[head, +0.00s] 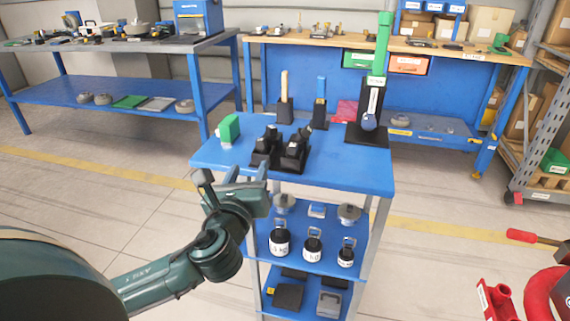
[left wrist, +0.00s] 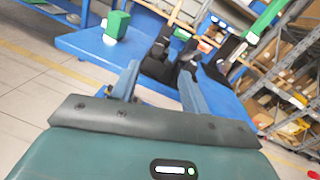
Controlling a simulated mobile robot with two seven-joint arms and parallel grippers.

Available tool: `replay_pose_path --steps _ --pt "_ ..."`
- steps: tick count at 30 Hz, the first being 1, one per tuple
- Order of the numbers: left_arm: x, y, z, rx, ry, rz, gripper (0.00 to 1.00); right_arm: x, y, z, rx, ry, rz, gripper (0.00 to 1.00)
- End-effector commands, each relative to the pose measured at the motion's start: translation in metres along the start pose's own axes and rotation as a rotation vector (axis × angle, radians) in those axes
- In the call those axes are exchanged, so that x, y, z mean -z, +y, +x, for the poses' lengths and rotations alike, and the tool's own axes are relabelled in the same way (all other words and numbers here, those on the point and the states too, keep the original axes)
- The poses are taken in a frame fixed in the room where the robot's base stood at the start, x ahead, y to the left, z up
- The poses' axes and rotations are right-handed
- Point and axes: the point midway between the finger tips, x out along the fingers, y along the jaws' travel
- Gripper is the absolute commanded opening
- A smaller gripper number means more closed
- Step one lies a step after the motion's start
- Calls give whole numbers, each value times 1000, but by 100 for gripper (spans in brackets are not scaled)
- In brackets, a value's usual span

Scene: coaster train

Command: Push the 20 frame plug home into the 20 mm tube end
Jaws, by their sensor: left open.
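My left gripper (head: 248,172) is open and empty at the front edge of the blue cart top (head: 345,177). In the left wrist view my gripper (left wrist: 160,72) has its two fingers apart, pointing at two black fixtures. The left black fixture (head: 265,149) and the right black fixture (head: 295,152) stand side by side just beyond the fingers. A green block (head: 229,128) on a pale base stands to their left; it also shows in the left wrist view (left wrist: 116,24). I cannot make out the 20 frame plug or the 20 mm tube end by name. My right gripper is not in view.
A tall black stand (head: 369,128) with a green upright bears on the cart's back right. A wooden-handled tool (head: 284,88) and a blue-handled tool (head: 320,92) stand in black holders behind. Labelled weights (head: 279,243) sit on the shelf below. The cart top's front right is clear.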

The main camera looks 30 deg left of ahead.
Motion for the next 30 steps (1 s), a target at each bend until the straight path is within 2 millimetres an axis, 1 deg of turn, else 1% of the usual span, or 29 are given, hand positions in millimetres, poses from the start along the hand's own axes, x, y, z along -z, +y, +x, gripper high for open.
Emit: replay_pose_path --steps 2,9,12,19,25,27,30 --pt "-2 0 10 -3 -7 9 45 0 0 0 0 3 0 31" --pt "-2 1 55 -4 -4 4 45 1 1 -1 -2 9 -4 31" --pt "0 0 69 -2 -2 3 45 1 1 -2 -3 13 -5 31" --pt "0 0 85 -2 -1 2 45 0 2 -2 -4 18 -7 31" --pt "3 1 116 -2 -2 1 45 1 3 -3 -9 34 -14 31" --pt "2 1 124 -2 -1 1 45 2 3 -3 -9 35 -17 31" --pt "3 1 129 -1 0 2 45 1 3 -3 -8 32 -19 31"
